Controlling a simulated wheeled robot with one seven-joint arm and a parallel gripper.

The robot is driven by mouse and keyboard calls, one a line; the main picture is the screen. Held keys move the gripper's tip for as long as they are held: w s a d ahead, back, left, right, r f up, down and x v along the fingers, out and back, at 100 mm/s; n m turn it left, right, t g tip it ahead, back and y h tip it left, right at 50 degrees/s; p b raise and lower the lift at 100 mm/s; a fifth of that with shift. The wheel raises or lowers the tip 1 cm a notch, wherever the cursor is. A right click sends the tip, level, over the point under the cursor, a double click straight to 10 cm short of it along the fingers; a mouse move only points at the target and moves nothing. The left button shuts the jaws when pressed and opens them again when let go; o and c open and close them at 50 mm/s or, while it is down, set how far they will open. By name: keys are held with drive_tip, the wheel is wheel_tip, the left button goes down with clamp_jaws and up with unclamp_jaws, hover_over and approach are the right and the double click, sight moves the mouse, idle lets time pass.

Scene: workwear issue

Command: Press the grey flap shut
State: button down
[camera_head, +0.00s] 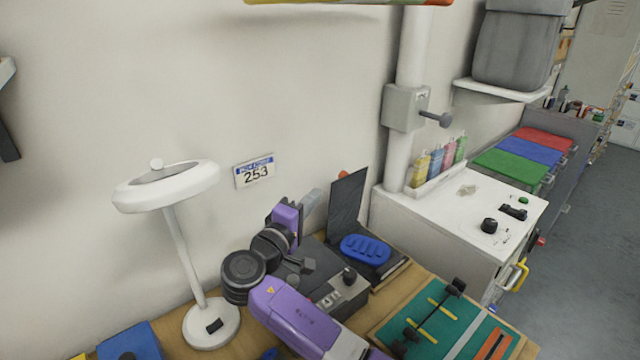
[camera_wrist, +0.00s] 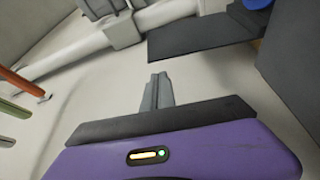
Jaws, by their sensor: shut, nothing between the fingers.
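The dark grey flap (camera_head: 347,205) stands open, nearly upright, at the back left of a low dark box (camera_head: 392,277) on the wooden bench. A blue oval piece with slots (camera_head: 365,249) sits in front of the flap, at the box. My gripper (camera_head: 312,198) is shut and empty, just left of the flap and apart from it in the head view. In the wrist view my shut fingers (camera_wrist: 158,88) point towards the flap (camera_wrist: 200,38), which shows as a dark slab. The edge of the blue piece (camera_wrist: 257,4) shows beyond it.
A white lamp (camera_head: 211,325) stands at the left of the bench. A green mat (camera_head: 432,335) with tools lies at the front right. A white cabinet (camera_head: 440,232) with several bottles stands right of the box. A pipe (camera_head: 407,60) runs up the wall behind.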

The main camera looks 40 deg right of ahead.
drive_tip(key=p, duration=0.2)
hover_over(343, 200)
drive_tip(key=w+a, duration=0.2)
drive_tip(key=w, duration=0.1)
drive_tip(key=shift+d+r, duration=0.1)
drive_tip(key=shift+b, duration=0.45)
